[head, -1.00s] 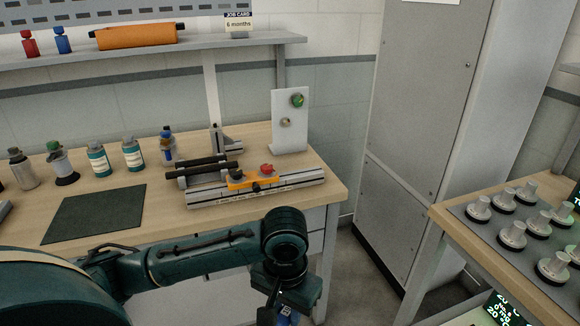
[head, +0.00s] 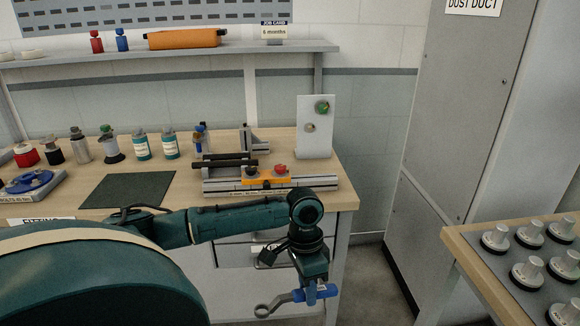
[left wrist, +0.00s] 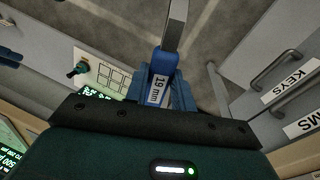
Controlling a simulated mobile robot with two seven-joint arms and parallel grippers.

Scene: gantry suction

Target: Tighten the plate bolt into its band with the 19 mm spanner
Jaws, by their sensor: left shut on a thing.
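My left gripper (head: 314,292) hangs in front of the bench, below its top. It is shut on the blue grip of the 19 mm spanner (head: 268,308). The spanner's metal ring end sticks out to the left. In the left wrist view the blue grip (left wrist: 158,90) with its 19 mm label sits between the fingers. A white upright plate (head: 315,140) stands at the bench's right end, well above and behind the gripper. It bears a round green fitting (head: 322,107) and a small brass-coloured round part (head: 310,128). I cannot tell which is the plate bolt. My right gripper is out of view.
A metal rail fixture (head: 220,186) with an orange piece (head: 266,181) lies before the plate. Several bottles stand left, behind a dark mat (head: 128,190). A grey cabinet (head: 460,130) stands right; a table with several knobbed pieces (head: 528,272) is in front of it.

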